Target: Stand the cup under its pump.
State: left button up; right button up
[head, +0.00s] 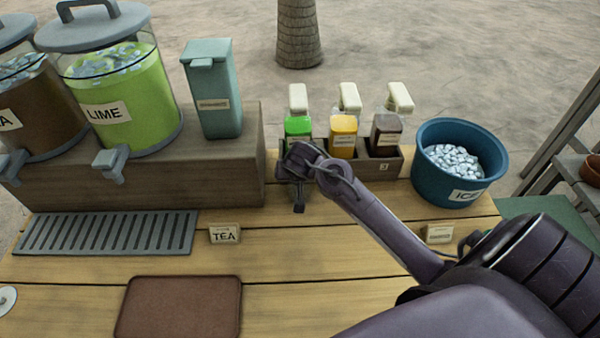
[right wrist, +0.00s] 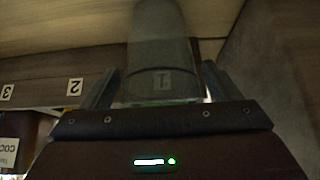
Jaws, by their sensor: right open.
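The clear cup (right wrist: 158,40) shows in the right wrist view, between the two fingers of my right gripper (right wrist: 155,88). The fingers stand apart, one on each side of it; I cannot tell whether they touch it. The number 1 label of the rack shows through the cup. In the head view my right gripper (head: 298,190) is low in front of the green pump bottle (head: 298,127) at the rack's left end, and I cannot make out the cup there. My left gripper is not in view.
The rack (head: 386,168) also holds a yellow bottle (head: 343,135) and a brown bottle (head: 386,134). A blue ice bucket (head: 440,185) stands right of it. A wooden riser (head: 235,165) with drink dispensers is at left. A TEA sign (head: 224,234) and brown mat (head: 180,307) lie nearer.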

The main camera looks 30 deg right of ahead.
jog(key=v, duration=1.2)
